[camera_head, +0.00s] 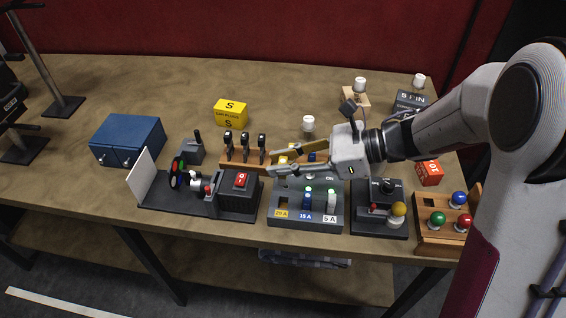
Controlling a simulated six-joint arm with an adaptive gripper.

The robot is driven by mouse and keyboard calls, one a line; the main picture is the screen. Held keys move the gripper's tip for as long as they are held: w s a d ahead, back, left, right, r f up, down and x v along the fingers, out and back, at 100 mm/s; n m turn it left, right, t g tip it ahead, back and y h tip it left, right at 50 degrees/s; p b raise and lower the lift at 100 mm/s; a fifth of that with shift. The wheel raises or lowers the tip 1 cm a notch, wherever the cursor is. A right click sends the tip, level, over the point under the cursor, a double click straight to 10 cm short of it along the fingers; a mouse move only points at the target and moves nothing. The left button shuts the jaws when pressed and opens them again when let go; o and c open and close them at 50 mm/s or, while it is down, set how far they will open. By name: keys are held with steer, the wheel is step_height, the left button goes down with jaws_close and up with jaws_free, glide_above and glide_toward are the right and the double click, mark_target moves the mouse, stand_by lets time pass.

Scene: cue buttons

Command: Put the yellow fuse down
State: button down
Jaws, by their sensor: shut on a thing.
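The yellow fuse (283,161) shows only as a small yellow patch between the fingers of my gripper (271,164). My gripper is shut on it, above the back left part of the grey fuse panel (338,220). The fingers and the arm hide much of the fuse, and I cannot tell its tilt. The panel's front has a yellow 20 A label, a blue 15 A label and a white 5 A label. A blue fuse (306,201) and a white fuse (331,201) stand upright above their labels.
A wooden rack of black-handled tools (245,150) stands close to the left. A yellow box (230,112) stands behind. Bare table lies at the back left.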

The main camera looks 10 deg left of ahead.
mark_target(283, 160)
stand_by(0.4)
step_height(283, 160, up, 10)
steer(key=shift+f, duration=0.1)
steer(key=shift+w+r, duration=0.15)
steer(key=shift+r, duration=0.05)
steer(key=w+a+m+t+h, duration=0.1)
steer(key=w+a+m+t, duration=0.2)
steer(key=w+a, duration=0.5)
steer(key=w+a+m+t+h, duration=0.2)
steer(key=w+a+m+t, duration=0.15)
steer(key=w, duration=0.85)
steer(key=w+a+m+t+h, duration=0.1)
steer(key=w+a+m+t, duration=0.2)
steer(key=w+a, duration=0.5)
steer(key=shift+n, duration=0.25)
steer(key=shift+w+d+f, duration=0.35)
steer(key=shift+f, duration=0.5)
steer(key=shift+w+d+f, duration=0.35)
steer(key=shift+w+f, duration=0.05)
steer(key=shift+f, duration=0.4)
steer(key=shift+w+d+f, duration=0.35)
steer(key=shift+f, duration=0.5)
step_height(283, 160, down, 6)
steer(key=shift+f, duration=0.15)
